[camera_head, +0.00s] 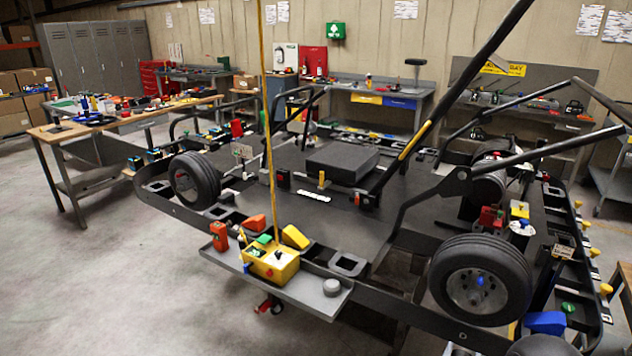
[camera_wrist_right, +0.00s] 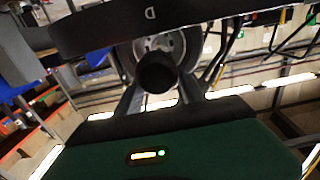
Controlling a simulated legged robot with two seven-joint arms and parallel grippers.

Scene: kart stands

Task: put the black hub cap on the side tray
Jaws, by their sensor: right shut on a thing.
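In the right wrist view, my right gripper (camera_wrist_right: 158,92) is shut on a round, black piece, the black hub cap (camera_wrist_right: 156,72). The cap is in front of a wheel with a grey rim (camera_wrist_right: 143,46); I cannot tell the gap between them. In the head view the side tray (camera_head: 321,303) is a narrow grey shelf on the kart's near side. It bears a yellow box (camera_head: 272,262) and a small grey round piece (camera_head: 332,287). My left gripper is not in view, and I cannot make out my right gripper clearly in the head view.
The near right wheel (camera_head: 480,280) and near left wheel (camera_head: 195,180) flank the tray. The black kart frame (camera_head: 400,309) runs along behind the tray. Roll bars (camera_head: 545,155) rise at the right. The tray's right end has bare room around the grey piece.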

